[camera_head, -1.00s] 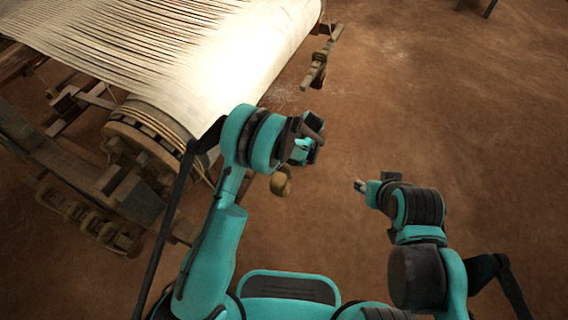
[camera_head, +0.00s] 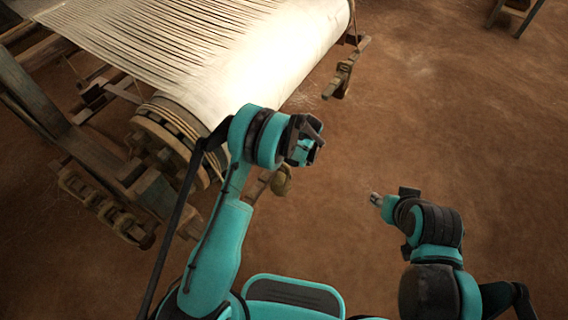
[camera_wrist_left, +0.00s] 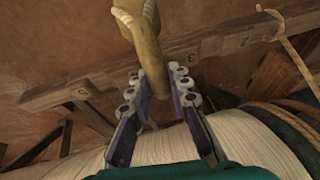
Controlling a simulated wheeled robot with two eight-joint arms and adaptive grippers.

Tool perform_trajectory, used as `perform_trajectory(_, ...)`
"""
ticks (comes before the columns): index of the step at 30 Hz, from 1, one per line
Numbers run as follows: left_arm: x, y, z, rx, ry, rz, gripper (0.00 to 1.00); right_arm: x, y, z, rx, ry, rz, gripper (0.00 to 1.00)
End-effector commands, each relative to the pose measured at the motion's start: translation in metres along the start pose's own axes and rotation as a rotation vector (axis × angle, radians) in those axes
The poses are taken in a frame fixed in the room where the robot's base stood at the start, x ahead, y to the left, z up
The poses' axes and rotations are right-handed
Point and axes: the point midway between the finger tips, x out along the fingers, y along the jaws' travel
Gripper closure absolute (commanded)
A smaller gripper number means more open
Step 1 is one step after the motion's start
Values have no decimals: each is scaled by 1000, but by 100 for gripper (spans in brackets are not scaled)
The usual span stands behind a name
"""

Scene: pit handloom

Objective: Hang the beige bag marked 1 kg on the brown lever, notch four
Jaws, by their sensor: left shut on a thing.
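My left gripper (camera_wrist_left: 158,88) is shut on a beige bag (camera_wrist_left: 146,45) in the left wrist view. The bag's mark is not readable. Behind the bag runs a brown wooden lever (camera_wrist_left: 215,44) with painted figures; a 3 is legible just right of the bag, and the bag hides part of the lever. I cannot tell whether they touch. In the head view my left gripper (camera_head: 308,143) is beside the loom, with the bag (camera_head: 281,181) hanging below and part of a brown wooden bar (camera_head: 256,189) beside it. My right gripper (camera_head: 376,199) is over bare floor, apart from everything.
The loom's cloth roll (camera_head: 290,50) and round wooden end (camera_head: 160,140) lie close left of my left arm. A wooden piece (camera_head: 341,75) hangs at the roll's far end. In the left wrist view a pale hooked rod (camera_wrist_left: 290,45) crosses the lever.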

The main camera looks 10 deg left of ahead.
Motion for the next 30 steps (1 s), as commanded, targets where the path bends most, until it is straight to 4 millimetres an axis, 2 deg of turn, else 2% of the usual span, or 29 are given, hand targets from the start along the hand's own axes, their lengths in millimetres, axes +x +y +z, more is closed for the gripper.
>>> perform_trajectory(16, 14, 0, -37, -1, 1, -1, 100, -7, 0, -5, 0, 0, 0, 60)
perform_trajectory(21, 26, 2, -32, 1, 1, 0, 100, 3, 0, 2, 0, 0, 0, 60)
perform_trajectory(30, 31, 3, -30, 0, 1, 0, 100, 7, 0, 5, 0, 0, 0, 60)
